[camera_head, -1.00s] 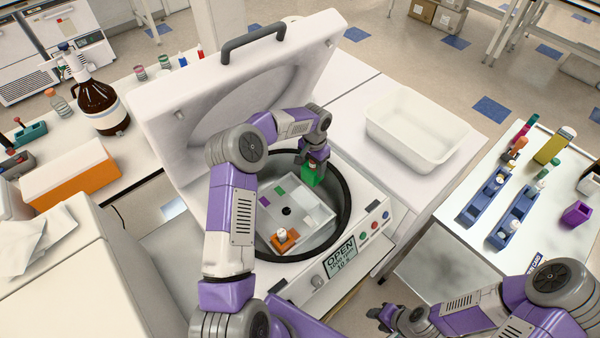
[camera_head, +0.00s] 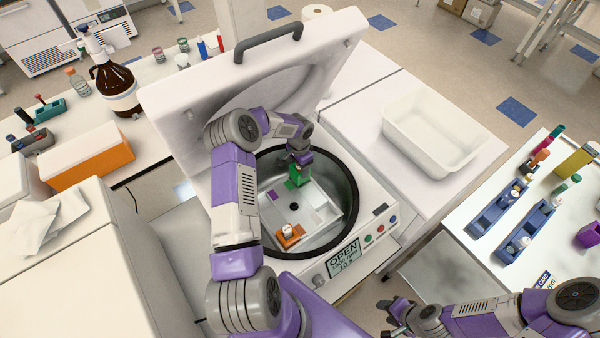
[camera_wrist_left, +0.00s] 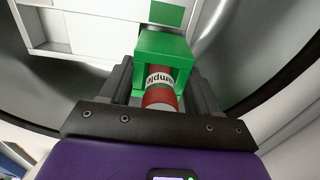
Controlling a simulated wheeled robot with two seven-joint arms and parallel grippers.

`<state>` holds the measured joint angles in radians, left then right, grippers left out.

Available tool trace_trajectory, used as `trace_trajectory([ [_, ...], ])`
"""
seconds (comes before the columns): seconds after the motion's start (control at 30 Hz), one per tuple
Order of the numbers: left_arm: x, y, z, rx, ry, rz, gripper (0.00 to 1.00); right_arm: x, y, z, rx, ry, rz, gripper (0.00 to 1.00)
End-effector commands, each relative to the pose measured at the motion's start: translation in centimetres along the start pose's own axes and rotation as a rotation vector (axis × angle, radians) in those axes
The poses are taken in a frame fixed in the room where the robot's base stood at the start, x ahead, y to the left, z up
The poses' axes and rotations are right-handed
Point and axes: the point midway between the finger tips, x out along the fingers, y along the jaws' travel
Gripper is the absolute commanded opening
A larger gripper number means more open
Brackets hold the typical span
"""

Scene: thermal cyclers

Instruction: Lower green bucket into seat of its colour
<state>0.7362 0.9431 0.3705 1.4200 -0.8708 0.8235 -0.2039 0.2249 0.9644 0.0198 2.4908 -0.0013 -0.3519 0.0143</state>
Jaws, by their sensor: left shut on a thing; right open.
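The green bucket (camera_head: 297,174) is held by my left gripper (camera_head: 301,157) inside the open centrifuge bowl, over the far side of the white rotor (camera_head: 327,204). In the left wrist view the green bucket (camera_wrist_left: 162,44) sits between the fingers of my left gripper (camera_wrist_left: 160,88). A red-capped tube (camera_wrist_left: 160,88) with a white label is in the bucket. A green patch (camera_wrist_left: 167,14) shows on the rotor just beyond the bucket; I cannot tell whether they touch. A purple patch (camera_head: 271,195) marks another rotor seat. My right gripper (camera_head: 390,318) is open and empty at the bottom.
An orange bucket (camera_head: 289,235) with a tube stands on the near side of the rotor. The centrifuge's bowl rim (camera_head: 354,190) surrounds my left gripper, and the raised lid (camera_head: 190,120) stands behind. A purple bucket (camera_head: 590,235) and blue racks (camera_head: 500,207) are on the right table.

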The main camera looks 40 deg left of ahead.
Motion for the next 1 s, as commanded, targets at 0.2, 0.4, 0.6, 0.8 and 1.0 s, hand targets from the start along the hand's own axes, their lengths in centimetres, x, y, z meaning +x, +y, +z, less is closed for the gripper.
trace_trajectory([
  [0.2,2.8,0.1,-0.1,-0.001,0.0,0.002,0.17,-0.3,-0.1,0.0,0.0,0.0,0.0,0.44],
  [0.4,3.9,0.0,-0.1,-0.001,0.003,-0.002,0.17,-0.4,-0.1,0.0,0.0,0.0,0.0,0.44],
  [0.6,3.9,0.0,-0.1,0.0,0.002,-0.002,0.17,-0.3,-0.1,0.0,0.0,0.0,0.0,0.44],
  [0.8,4.3,0.0,0.0,0.0,0.0,0.0,0.7,0.0,0.0,0.0,0.0,0.0,0.0,0.44],
  [1.0,4.3,0.0,0.0,0.0,0.0,0.0,0.87,0.0,0.0,0.0,0.0,0.0,0.0,0.44],
])
